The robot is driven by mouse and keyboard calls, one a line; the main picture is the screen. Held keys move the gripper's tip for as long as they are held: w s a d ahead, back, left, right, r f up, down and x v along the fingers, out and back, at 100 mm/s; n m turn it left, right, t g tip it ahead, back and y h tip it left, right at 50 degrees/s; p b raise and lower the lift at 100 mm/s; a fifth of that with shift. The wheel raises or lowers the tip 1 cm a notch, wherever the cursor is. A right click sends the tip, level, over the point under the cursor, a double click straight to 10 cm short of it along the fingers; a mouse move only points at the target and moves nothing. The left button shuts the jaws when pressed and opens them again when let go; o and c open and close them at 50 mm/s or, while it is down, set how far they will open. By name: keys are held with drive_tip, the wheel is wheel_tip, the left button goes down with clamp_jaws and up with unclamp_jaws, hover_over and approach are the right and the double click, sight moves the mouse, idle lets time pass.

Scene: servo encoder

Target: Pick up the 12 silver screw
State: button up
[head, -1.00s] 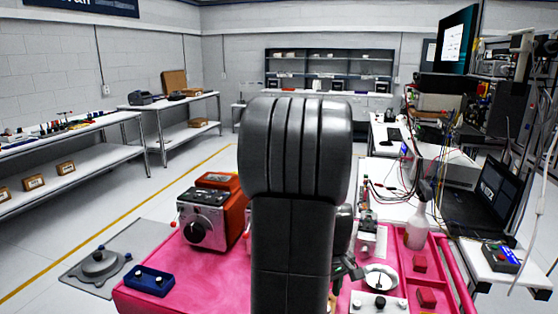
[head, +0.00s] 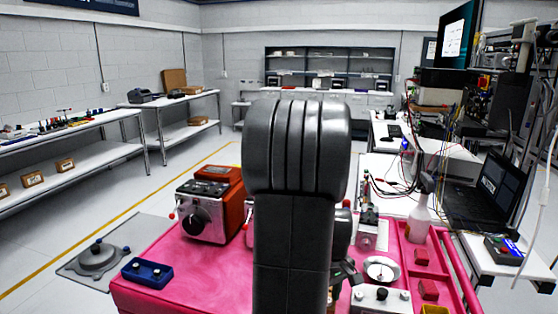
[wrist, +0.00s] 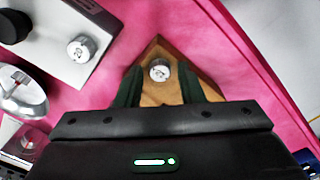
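In the wrist view, a silver screw (wrist: 160,70) with a dark mark on its round top stands on a brown wooden block (wrist: 152,98). I cannot read its number for sure. My gripper (wrist: 158,84) is open, with one dark finger on each side of this screw. The fingers look apart from the screw. Another silver screw (wrist: 80,48), also marked, stands on a white plate (wrist: 62,70) to the left. In the head view my gripper (head: 345,272) is partly hidden behind my arm, near the white plate (head: 372,304).
A black knob (wrist: 12,27) stands on the white plate. A round silver dish (head: 381,269) lies behind the plate. Red blocks (head: 428,290) sit in the pink tray at right. A red-and-black machine (head: 205,208) and a blue holder (head: 147,272) stand at left. The pink top between is clear.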

drive_tip(key=c, duration=0.6)
drive_tip(key=shift+c, duration=0.2)
drive_tip(key=shift+r, duration=0.15)
wheel_tip(320, 180, up, 6)
drive_tip(key=p, duration=0.4)
drive_tip(key=shift+f+p, duration=0.2)
drive_tip(key=shift+p, duration=0.2)
drive_tip(key=shift+a+f, duration=0.1)
drive_tip(key=shift+f, duration=0.1)
